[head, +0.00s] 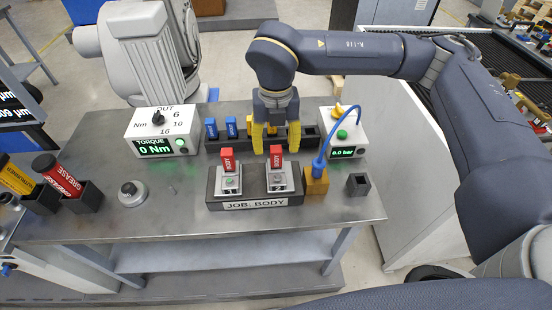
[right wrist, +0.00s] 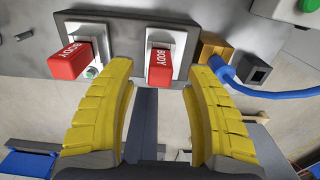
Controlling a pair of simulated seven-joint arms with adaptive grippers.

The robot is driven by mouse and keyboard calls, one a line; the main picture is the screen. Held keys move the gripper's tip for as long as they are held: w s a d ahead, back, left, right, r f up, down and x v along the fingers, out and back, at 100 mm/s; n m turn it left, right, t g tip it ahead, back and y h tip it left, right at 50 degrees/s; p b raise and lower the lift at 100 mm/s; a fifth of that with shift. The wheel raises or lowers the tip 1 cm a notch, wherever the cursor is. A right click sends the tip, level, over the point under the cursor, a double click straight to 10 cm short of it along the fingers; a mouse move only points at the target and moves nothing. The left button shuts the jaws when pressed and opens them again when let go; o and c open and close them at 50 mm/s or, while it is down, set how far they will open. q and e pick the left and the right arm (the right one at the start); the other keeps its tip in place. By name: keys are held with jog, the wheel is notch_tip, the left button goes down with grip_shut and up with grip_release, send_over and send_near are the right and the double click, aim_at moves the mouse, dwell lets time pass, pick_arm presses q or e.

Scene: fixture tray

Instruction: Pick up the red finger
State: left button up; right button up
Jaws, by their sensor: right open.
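Two red fingers marked BODY stand on a dark fixture labelled JOB: BODY (head: 255,203). The left red finger (head: 227,159) is clear of my grippers; it also shows in the right wrist view (right wrist: 70,61). The right red finger (head: 276,156) appears between the fingertips in the right wrist view (right wrist: 159,62). My right gripper (head: 276,150) is open and empty, with yellow fingers pointing down near the right red finger. I cannot tell how far the tips are from it. The gripper (right wrist: 158,70) also shows in the wrist view. My left gripper is not in view.
A rack behind holds blue fingers (head: 211,128) and a yellow one (head: 231,127); my gripper hides part of it. A brass block (head: 316,184) with a blue hose (head: 340,132) stands right of the fixture. A torque box (head: 160,135) stands back left.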

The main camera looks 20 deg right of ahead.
aim_at(276, 159)
jog(key=shift+s+f, duration=0.15)
jog(key=shift+f, duration=2.6)
grip_shut()
